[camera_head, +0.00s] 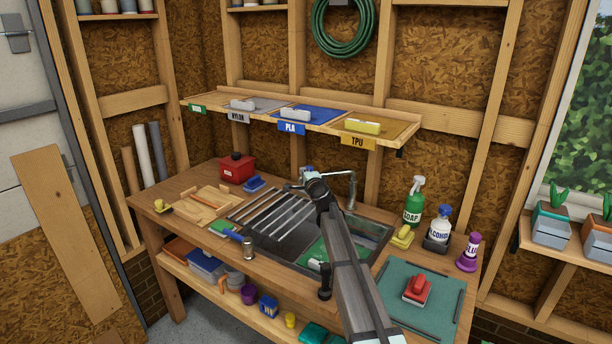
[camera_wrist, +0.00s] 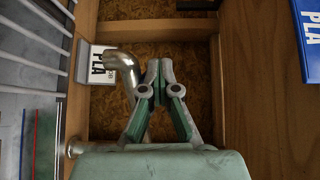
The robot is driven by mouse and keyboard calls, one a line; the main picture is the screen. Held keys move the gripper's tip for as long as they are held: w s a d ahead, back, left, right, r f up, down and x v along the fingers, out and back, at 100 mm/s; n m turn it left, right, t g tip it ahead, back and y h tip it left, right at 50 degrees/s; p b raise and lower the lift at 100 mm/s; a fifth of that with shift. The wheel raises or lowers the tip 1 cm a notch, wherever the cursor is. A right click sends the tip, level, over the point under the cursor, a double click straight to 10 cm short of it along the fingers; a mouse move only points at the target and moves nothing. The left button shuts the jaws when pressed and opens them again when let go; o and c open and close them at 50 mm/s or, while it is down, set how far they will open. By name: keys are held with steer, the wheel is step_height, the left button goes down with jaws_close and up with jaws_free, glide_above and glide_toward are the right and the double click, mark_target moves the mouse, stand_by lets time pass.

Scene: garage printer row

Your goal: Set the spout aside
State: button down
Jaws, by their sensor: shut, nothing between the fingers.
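The spout (camera_head: 340,173) is a curved metal tap pipe at the back of the sink (camera_head: 376,232). In the wrist view the spout (camera_wrist: 128,72) bends just left of my fingers and runs down behind them. My gripper (camera_wrist: 160,68) is shut and empty, its green-and-grey fingers close together. I cannot tell whether a finger touches the pipe. In the head view my gripper (camera_head: 308,174) is at the back of the sink, left of the tap, and my arm hides part of the basin.
A rack of metal bars (camera_head: 272,215) covers the sink's left part. A soap bottle (camera_head: 413,203) and an alcohol bottle (camera_head: 438,228) stand right of it. A red box (camera_head: 237,168) stands back left. A labelled shelf (camera_head: 315,118) runs above. A green mat (camera_head: 442,296) lies front right.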

steer(key=shift+d, duration=0.2)
steer(key=s+a+p, duration=0.2)
steer(key=s+a, duration=0.2)
steer(key=s, duration=0.9)
steer(key=shift+s+r, duration=0.25)
steer(key=shift+r, duration=0.05)
